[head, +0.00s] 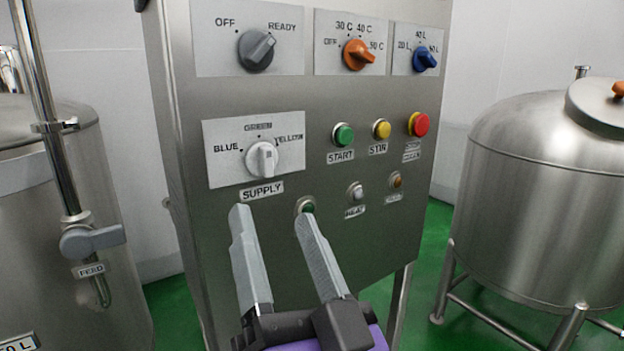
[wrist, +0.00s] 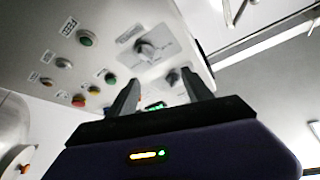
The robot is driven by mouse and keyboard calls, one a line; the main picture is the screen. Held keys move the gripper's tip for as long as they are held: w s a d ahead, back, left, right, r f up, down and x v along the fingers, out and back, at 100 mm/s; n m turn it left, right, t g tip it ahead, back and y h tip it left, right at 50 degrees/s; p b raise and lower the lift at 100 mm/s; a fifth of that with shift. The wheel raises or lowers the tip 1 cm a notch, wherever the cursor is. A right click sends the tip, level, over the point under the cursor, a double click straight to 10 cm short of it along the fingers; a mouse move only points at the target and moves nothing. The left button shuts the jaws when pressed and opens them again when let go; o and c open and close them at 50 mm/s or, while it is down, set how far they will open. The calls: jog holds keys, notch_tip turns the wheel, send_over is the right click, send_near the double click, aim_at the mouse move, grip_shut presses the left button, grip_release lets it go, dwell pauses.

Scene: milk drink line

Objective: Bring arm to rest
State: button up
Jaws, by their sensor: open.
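My gripper (head: 272,222) is open and empty in front of the control panel (head: 375,215), with its fingertips just below the SUPPLY label. Its right finger overlaps a green lamp (head: 307,205) in the head view; I cannot tell whether it touches. The white SUPPLY knob (head: 262,159) above the fingers points about upward. In the wrist view my gripper (wrist: 164,90) shows both fingers apart, with the panel (wrist: 125,60) behind them and nothing between them but a bit of lit green.
A grey knob (head: 257,50), an orange knob (head: 359,54) and a blue knob (head: 425,60) sit along the panel's top. Green, yellow and red buttons (head: 420,124) are at mid-height. A steel tank (head: 545,190) stands right, another tank with a FEED valve (head: 92,241) left. Green floor lies between.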

jog(key=s+d+f+n+g+h, duration=0.1)
jog(key=s+d+f+n, duration=0.2)
jog(key=f, duration=0.4)
jog(key=s+d+f, duration=0.3)
jog(key=d+f, duration=0.2)
jog(key=f, duration=0.2)
jog(key=s+d+f+n+g+h, duration=0.1)
jog(key=s+d+f+n, duration=0.2)
jog(key=f, duration=0.4)
jog(key=s+d+f+m+g+h, duration=0.2)
jog(key=s+d+f, duration=0.4)
jog(key=s, duration=0.4)
jog(key=s+d+f+m+g+h, duration=0.2)
jog(key=s+d+f+m+h, duration=0.1)
jog(key=s+d+f, duration=0.3)
jog(key=s+f+h, duration=0.1)
jog(key=s+f, duration=0.1)
jog(key=s, duration=0.1)
jog(key=shift+s+f+g+h, duration=0.25)
jog(key=shift+s+g+h, duration=0.1)
jog(key=shift+g+h, duration=0.05)
jog(key=shift+d, duration=0.1)
